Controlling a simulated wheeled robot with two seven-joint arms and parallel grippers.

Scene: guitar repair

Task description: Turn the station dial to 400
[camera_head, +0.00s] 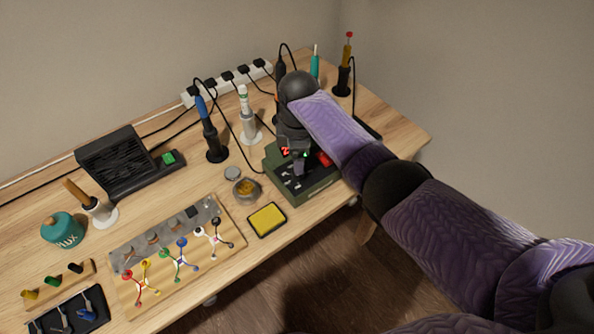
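The soldering station is a dark green box (316,191) near the front right edge of the workbench. A bit of red lit display (286,151) shows past my gripper, too covered to read. A red part (324,159) shows on its right side. My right gripper (298,168) points down over the station's front and covers the middle of it. I cannot make out the dial behind the gripper, whether the fingers touch it, or whether they are open or shut. My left gripper is not in view.
A yellow sponge in a tray (267,219) and a small round tin (246,189) stand left of the station. Soldering irons in holders, including a blue one (207,129), stand behind. A wooden board (234,233) with coloured clips lies further left. Cables run along the back.

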